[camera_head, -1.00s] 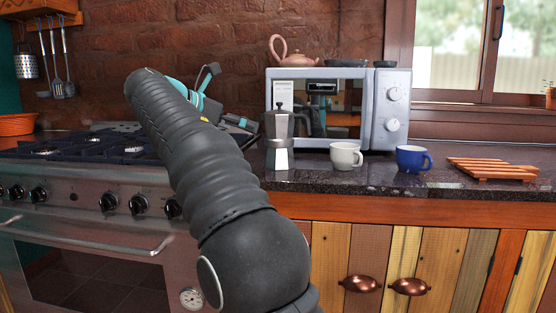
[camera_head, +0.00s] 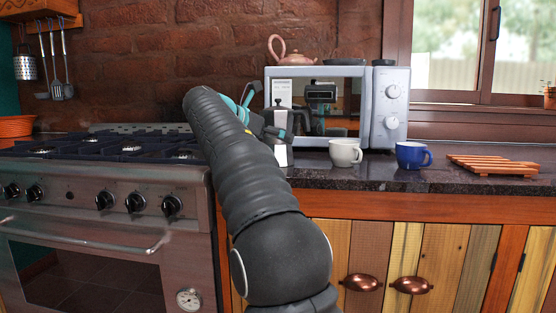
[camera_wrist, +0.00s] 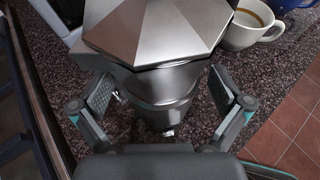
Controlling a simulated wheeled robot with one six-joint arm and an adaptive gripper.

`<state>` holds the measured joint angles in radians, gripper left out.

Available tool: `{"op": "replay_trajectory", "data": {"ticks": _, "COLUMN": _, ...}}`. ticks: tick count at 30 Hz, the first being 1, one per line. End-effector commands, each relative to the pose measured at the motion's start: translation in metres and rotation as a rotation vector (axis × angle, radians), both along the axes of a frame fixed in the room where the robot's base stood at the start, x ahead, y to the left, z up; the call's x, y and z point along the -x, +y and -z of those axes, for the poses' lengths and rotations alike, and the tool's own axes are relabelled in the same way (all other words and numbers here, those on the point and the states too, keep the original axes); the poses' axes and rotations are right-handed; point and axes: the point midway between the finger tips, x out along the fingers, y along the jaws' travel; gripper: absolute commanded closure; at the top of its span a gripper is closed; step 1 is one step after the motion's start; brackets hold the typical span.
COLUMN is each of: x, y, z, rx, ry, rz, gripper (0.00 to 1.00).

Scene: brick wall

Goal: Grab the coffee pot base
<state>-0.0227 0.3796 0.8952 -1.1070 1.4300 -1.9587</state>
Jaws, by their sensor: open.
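The metal coffee pot (camera_head: 288,116) stands upright on the counter in front of the microwave. Its bright faceted base (camera_head: 283,157) shows partly in the head view, with my arm just left of it. In the wrist view the pot's octagonal lid (camera_wrist: 150,32) fills the top middle, and its body (camera_wrist: 165,84) narrows below. My gripper (camera_wrist: 162,105) is open, with one finger on each side of the pot body. A gap shows beside the right finger; I cannot tell whether the left finger touches. My arm hides most of the gripper in the head view.
A white cup (camera_head: 345,152) with coffee and a blue cup (camera_head: 412,155) stand right of the pot. The microwave (camera_head: 390,105) is close behind. A wooden rack (camera_head: 492,164) lies farther right, and the stove (camera_head: 95,190) is left.

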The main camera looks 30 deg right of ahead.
Motion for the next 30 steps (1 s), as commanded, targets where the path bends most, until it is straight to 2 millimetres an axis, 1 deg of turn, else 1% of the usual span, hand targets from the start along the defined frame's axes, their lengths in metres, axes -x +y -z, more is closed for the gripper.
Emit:
{"op": "replay_trajectory", "data": {"ticks": 1, "x": -0.002, "y": -0.006, "z": 0.004, "rx": 0.000, "ry": 0.000, "rz": 0.002, "gripper": 0.00}}
{"op": "replay_trajectory", "data": {"ticks": 3, "x": -0.003, "y": -0.010, "z": 0.005, "rx": 0.001, "ry": -0.001, "rz": 0.000, "gripper": 0.00}}
{"op": "replay_trajectory", "data": {"ticks": 9, "x": -0.004, "y": -0.011, "z": 0.004, "rx": 0.000, "ry": -0.001, "rz": -0.001, "gripper": 0.00}}
{"op": "replay_trajectory", "data": {"ticks": 10, "x": -0.004, "y": -0.011, "z": 0.004, "rx": 0.000, "ry": -0.001, "rz": -0.001, "gripper": 0.03}}
{"op": "replay_trajectory", "data": {"ticks": 18, "x": -0.004, "y": -0.011, "z": 0.004, "rx": 0.000, "ry": -0.001, "rz": -0.001, "gripper": 0.69}}
{"op": "replay_trajectory", "data": {"ticks": 26, "x": -0.003, "y": -0.011, "z": 0.002, "rx": 0.000, "ry": -0.002, "rz": 0.000, "gripper": 0.70}}
{"op": "replay_trajectory", "data": {"ticks": 30, "x": -0.003, "y": -0.011, "z": -0.008, "rx": 0.001, "ry": -0.004, "rz": 0.000, "gripper": 0.70}}
